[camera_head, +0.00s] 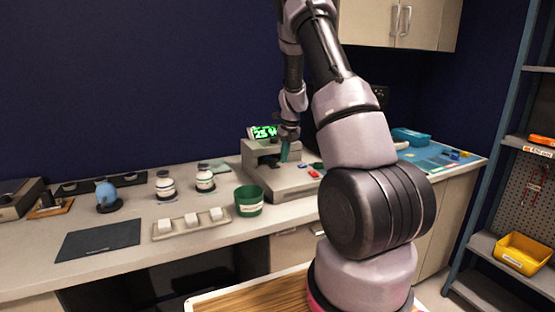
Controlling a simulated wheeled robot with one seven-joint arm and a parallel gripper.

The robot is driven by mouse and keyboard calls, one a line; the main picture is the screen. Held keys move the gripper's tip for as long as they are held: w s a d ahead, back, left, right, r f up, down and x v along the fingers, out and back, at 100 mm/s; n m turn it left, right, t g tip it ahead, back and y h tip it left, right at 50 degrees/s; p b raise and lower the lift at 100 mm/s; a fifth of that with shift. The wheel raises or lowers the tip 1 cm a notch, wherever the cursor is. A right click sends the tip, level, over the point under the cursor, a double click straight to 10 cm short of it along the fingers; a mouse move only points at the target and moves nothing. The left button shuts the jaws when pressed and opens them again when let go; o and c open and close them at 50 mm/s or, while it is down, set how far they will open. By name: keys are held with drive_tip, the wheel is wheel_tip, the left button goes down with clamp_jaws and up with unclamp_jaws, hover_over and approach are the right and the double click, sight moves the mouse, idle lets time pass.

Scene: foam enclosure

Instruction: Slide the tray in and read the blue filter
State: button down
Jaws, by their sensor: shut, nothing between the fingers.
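A grey reader machine (262,152) stands on the counter, with a lit green display (265,132) at its top; the digits are partly hidden by my arm. My gripper (285,152) is shut and empty, pointing down at the front of the machine. A narrow teal part shows at its end. The machine's tray and a filter in it cannot be made out clearly at this size. A small blue piece (302,165) and a red one (314,175) are on the machine's low front base, right of my gripper. My arm hides the machine's right side.
Left of the machine are a green cup (249,207), a pale rack with white blocks (191,229), two white jars (165,186), a blue rounded object (107,194) and a dark mat (98,240). A blue mat (440,158) lies right. A shelf (500,247) stands far right.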

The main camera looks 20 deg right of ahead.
drive_tip(key=v, duration=0.9)
drive_tip(key=shift+w+r, duration=0.15)
drive_tip(key=shift+r, duration=0.05)
drive_tip(key=s+a+r+n+t+y, duration=0.1)
drive_tip(key=s+a+r+n, duration=0.4)
drive_tip(key=s+r+n, duration=0.25)
drive_tip(key=s+a+r+n+t+y, duration=0.1)
drive_tip(key=s+a+r+n, duration=0.45)
drive_tip(key=r, duration=0.35)
drive_tip(key=s+a+r+n+t, duration=0.1)
drive_tip(key=s+a+n, duration=0.2)
drive_tip(key=s+n, duration=0.5)
drive_tip(key=s+a+r+n+t, duration=0.1)
drive_tip(key=s+a+r+n, duration=0.1)
drive_tip(key=s+n, duration=0.6)
drive_tip(key=s+a, duration=0.1)
drive_tip(key=s, duration=0.2)
drive_tip(key=shift+s+r+n+t, duration=0.15)
drive_tip(key=shift+s+n+t, duration=0.15)
drive_tip(key=shift+n, duration=0.1)
